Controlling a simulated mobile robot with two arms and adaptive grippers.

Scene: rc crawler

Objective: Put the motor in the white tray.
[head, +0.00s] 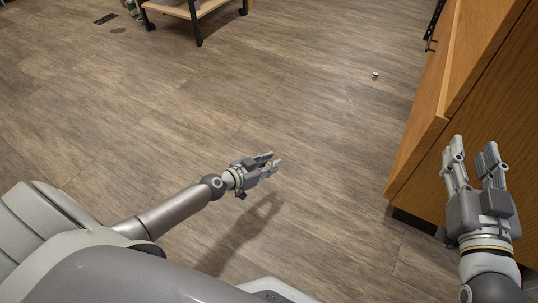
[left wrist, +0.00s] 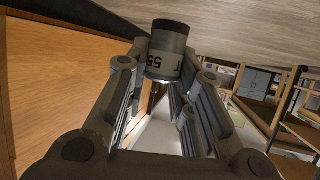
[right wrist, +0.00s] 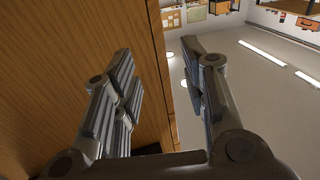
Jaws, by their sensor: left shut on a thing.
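The motor (left wrist: 167,50) is a short dark grey cylinder with a lighter band marked "55" and "T", the print upside down in the left wrist view. My left gripper (head: 273,160) is shut on it, and the motor sits between the fingertips. In the head view the left gripper is over open floor, and I cannot make out the motor in it. My right gripper (head: 470,150) is open and empty, beside the wooden furniture at the right; it also shows in the right wrist view (right wrist: 160,60). I see no white tray in any view.
A wooden cabinet or bench (head: 480,90) stands close at the right, beside my right gripper. A wheeled cart (head: 197,12) is at the top. A small object (head: 375,75) lies on the floor. The wood-look floor (head: 150,110) between is mostly clear.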

